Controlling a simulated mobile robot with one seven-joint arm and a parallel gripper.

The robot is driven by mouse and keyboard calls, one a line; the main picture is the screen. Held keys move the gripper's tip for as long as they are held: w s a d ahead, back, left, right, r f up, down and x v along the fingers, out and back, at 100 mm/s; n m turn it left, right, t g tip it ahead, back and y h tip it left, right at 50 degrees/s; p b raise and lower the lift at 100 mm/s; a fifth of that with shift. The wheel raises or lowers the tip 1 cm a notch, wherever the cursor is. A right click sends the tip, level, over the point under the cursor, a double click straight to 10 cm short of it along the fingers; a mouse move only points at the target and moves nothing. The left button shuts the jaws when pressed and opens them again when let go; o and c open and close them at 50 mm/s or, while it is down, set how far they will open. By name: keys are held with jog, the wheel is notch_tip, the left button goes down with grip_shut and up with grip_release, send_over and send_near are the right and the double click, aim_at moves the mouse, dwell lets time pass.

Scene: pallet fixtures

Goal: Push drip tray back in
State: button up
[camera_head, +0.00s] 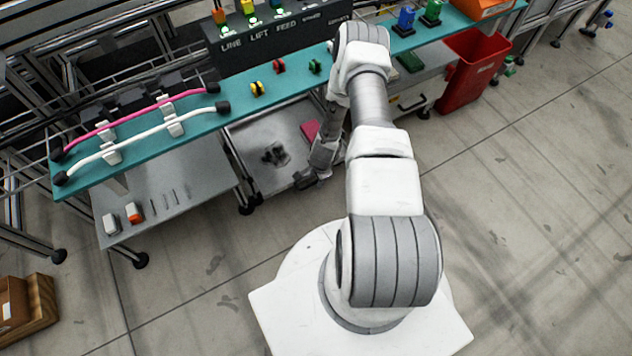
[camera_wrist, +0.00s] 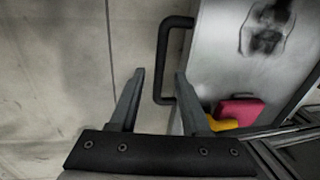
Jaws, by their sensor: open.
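The drip tray (camera_head: 262,135) is a grey metal tray sticking out from under the teal bench in the head view, with a dark oily stain on its floor. In the wrist view the tray (camera_wrist: 215,75) fills the upper right, and its black bar handle (camera_wrist: 161,60) stands out from its front edge. My gripper (camera_head: 305,180) is low at the tray's front edge. In the wrist view my gripper (camera_wrist: 159,76) is open, its fingertips close to the handle. The handle's bar appears between the fingers; I cannot tell the depth gap. My forearm hides the tray's right side.
A pink block (camera_wrist: 240,111) and a yellow piece (camera_wrist: 221,125) lie in the tray. A grey shelf (camera_head: 165,200) with small parts is to its left. A red bin (camera_head: 475,70) stands to the right. The concrete floor (camera_head: 540,200) is open at right.

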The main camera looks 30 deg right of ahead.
jog(key=shift+w+f, duration=0.2)
jog(key=shift+f, duration=0.6)
grip_shut()
dwell(0.9)
